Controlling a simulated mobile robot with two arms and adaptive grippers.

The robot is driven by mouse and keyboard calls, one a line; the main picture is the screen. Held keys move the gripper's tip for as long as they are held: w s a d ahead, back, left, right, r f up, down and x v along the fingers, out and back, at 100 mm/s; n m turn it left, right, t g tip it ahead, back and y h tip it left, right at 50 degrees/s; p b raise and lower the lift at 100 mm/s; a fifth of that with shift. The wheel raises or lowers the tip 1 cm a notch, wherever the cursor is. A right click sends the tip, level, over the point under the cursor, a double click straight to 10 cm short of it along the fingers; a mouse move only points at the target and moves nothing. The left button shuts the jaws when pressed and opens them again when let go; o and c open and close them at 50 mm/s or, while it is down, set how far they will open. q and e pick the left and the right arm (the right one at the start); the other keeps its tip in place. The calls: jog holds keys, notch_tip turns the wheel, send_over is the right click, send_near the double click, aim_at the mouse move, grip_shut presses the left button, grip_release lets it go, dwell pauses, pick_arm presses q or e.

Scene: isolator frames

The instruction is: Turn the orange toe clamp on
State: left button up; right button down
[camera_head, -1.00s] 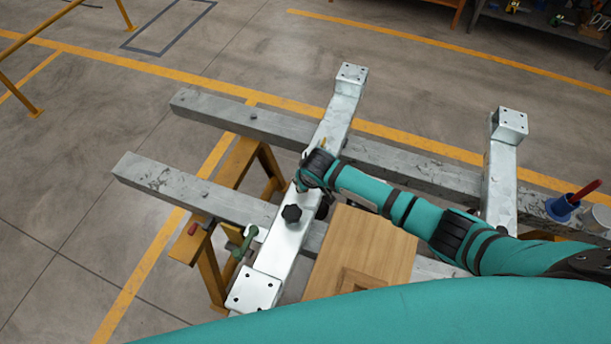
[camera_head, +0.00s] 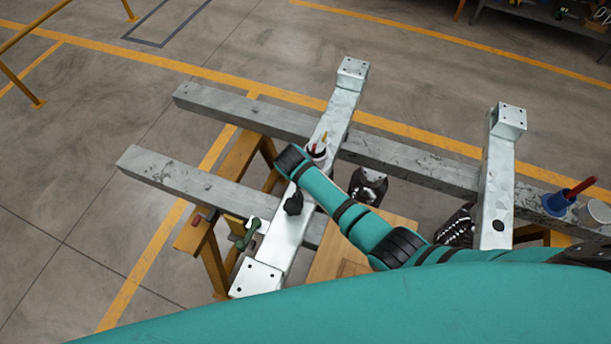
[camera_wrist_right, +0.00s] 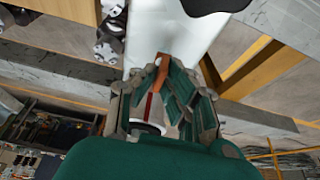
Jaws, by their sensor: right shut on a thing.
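The orange toe clamp sits on the silver crossbeam (camera_head: 340,105). In the head view only a small orange tip (camera_head: 324,137) shows past my right arm. In the right wrist view its orange lever (camera_wrist_right: 161,72) lies between the fingertips of my right gripper (camera_wrist_right: 166,80), which is shut on it. My left gripper is not in view.
A red-handled piece with a white base (camera_head: 317,151) stands close to the right wrist. A blue-based red-handled tool (camera_head: 560,203) stands at the right. Grey rails run beneath.

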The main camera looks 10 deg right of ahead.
jog(key=shift+w, duration=0.1)
dwell(0.5)
jog(key=c, duration=1.4)
grip_release()
jog(key=shift+c, duration=0.2)
jog(key=shift+r, duration=0.15)
jog(key=v, duration=1.2)
